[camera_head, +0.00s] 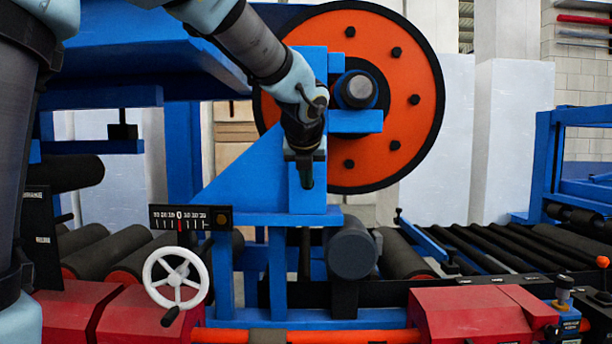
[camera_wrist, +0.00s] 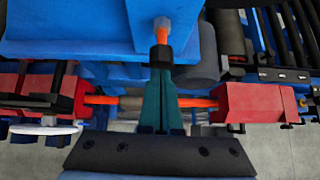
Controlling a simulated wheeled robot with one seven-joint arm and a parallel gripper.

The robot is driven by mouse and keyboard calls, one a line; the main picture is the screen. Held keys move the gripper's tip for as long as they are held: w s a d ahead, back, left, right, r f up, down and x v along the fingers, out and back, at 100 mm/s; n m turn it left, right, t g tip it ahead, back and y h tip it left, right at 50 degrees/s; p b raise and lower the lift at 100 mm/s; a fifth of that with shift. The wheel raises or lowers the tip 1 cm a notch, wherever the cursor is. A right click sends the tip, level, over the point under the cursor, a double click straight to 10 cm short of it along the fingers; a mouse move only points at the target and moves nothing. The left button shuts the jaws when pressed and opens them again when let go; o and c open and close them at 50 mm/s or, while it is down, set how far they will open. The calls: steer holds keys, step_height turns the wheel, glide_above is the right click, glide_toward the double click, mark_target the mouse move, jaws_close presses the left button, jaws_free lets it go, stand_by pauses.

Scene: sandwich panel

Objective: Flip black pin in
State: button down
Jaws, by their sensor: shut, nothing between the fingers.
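My gripper (camera_head: 306,180) hangs pointing down in front of the blue triangular bracket in the head view. In the wrist view its dark fingers (camera_wrist: 162,72) are together, with nothing visible between them. Just beyond the fingertips, a small black pin-like piece (camera_wrist: 161,57) sits on an orange shaft (camera_wrist: 162,37) with a grey end, against the blue frame. The fingertips overlap its near end in the picture; I cannot tell whether they touch. I cannot make this piece out in the head view, where my gripper covers that area.
A large orange wheel (camera_head: 408,121) stands behind the bracket. Below are a dark cylinder (camera_head: 352,254), a horizontal orange rod (camera_head: 378,337), red housings (camera_head: 480,317) and a white handwheel (camera_head: 149,269). Dark rollers (camera_head: 500,247) run off to the right.

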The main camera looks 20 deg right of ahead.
steer(key=shift+r, duration=0.1)
steer(key=shift+w+d+p, duration=0.3)
steer(key=shift+w+p, duration=0.35)
steer(key=shift+w, duration=0.05)
steer(key=shift+w+d+p, duration=0.3)
steer(key=shift+w+p, duration=0.35)
